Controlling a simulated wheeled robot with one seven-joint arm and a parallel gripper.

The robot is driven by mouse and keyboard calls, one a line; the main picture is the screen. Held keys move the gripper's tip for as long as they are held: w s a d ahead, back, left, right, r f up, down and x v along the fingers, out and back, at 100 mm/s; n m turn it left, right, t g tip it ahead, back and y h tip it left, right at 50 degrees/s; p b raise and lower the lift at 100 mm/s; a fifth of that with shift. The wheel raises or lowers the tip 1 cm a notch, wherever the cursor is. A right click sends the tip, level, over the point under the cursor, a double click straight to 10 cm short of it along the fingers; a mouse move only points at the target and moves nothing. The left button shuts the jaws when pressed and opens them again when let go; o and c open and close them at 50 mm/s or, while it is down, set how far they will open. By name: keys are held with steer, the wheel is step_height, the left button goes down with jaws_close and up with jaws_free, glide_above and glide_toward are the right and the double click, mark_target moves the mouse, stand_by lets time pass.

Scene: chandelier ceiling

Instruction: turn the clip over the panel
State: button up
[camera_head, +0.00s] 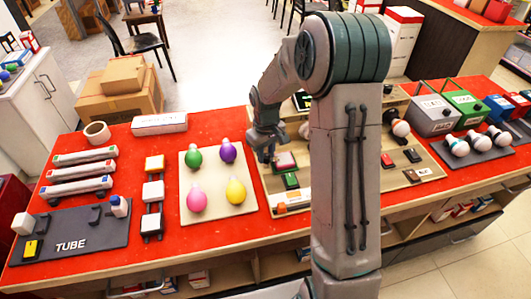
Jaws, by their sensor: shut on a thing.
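My gripper (265,154) is over the red table, at the left edge of a tan panel (303,191). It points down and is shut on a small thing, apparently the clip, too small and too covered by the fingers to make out. My arm hides the middle of the panel. Its right part shows dark and red pieces and a white bulb (401,128). I cannot tell whether the held thing touches the panel.
A cream board with pink (196,199), yellow, green and purple bulbs lies left of my gripper. Cardboard boxes (122,92) stand behind. Lamps and coloured cases (465,105) stand right.

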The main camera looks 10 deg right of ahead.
mark_target(266, 155)
stand_by(0.4)
steer(key=o, duration=1)
steer(key=shift+c, duration=0.2)
step_height(266, 155, up, 14)
steer(key=shift+b, duration=0.35)
